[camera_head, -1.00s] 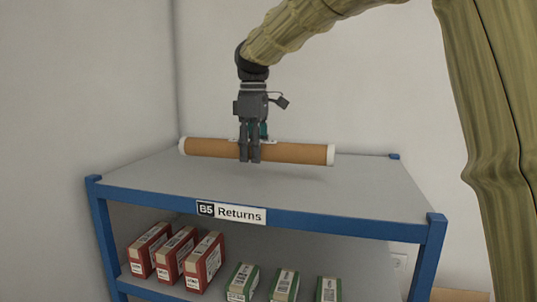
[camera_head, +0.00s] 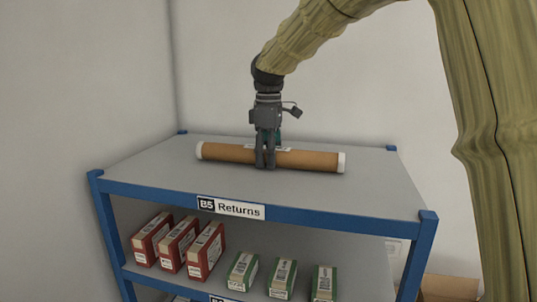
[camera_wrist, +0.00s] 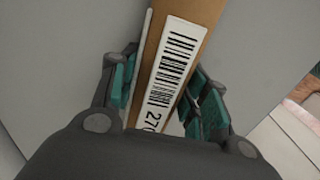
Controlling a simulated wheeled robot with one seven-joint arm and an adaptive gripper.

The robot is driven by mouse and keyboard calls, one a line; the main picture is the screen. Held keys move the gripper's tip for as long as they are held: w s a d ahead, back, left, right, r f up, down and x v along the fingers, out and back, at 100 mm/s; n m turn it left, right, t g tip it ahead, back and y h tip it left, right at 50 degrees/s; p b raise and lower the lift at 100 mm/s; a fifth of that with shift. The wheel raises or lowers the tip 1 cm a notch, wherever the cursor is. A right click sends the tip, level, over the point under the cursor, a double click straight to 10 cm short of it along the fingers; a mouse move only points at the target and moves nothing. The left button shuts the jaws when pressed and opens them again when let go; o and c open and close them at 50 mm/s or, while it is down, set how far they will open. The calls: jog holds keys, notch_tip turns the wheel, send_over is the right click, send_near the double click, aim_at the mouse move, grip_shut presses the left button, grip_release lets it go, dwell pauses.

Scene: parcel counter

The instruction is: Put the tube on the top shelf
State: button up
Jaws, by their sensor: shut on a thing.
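The tube (camera_head: 310,160) is brown cardboard with white end caps and lies level across the grey top shelf (camera_head: 370,185) of the blue-framed rack. My gripper (camera_head: 266,162) points down and is shut on the tube near its middle. The tube is at or just above the shelf surface; I cannot tell if it touches. In the wrist view the tube (camera_wrist: 205,15) with its barcode label (camera_wrist: 172,65) runs between my gripper's teal finger pads (camera_wrist: 160,95). Part of the tube is hidden behind the fingers.
A "B5 Returns" sign (camera_head: 230,207) is on the shelf's front edge. The shelf below holds red-and-white boxes (camera_head: 178,245) and green-and-white boxes (camera_head: 282,278). The top shelf is bare around the tube. Blue corner posts (camera_head: 428,225) rise slightly above it, and walls stand behind and to the left.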

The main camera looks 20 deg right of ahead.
jog(key=shift+f, duration=0.15)
jog(key=o, duration=1.2)
jog(key=shift+o, duration=0.2)
notch_tip(320, 180, up, 12)
jog(key=b, duration=0.5)
jog(key=shift+r, duration=0.2)
